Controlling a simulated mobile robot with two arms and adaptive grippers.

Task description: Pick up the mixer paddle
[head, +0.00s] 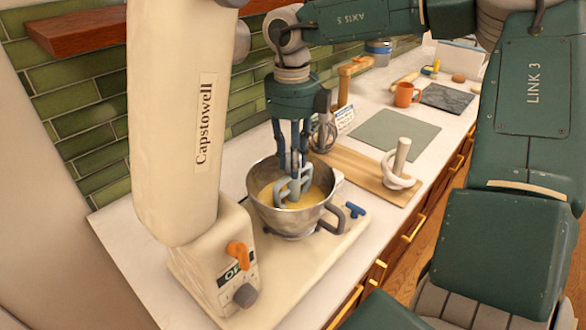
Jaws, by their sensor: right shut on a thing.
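The mixer paddle (281,193) is a grey-blue looped piece in the metal bowl (325,212), its lower part at the yellow batter (268,195). The bowl stands on the base of the cream mixer (165,110). My right gripper (293,158) points straight down over the bowl. Its fingers are shut on the upper part of the paddle, which is upright. The fingers partly hide the paddle's top. I cannot tell whether the paddle touches the bowl. My left gripper is not in view.
The mixer's tall column stands close left of my gripper. A grey-green mat (395,135), an orange mug (405,94) and a dark slab (447,98) lie farther back.

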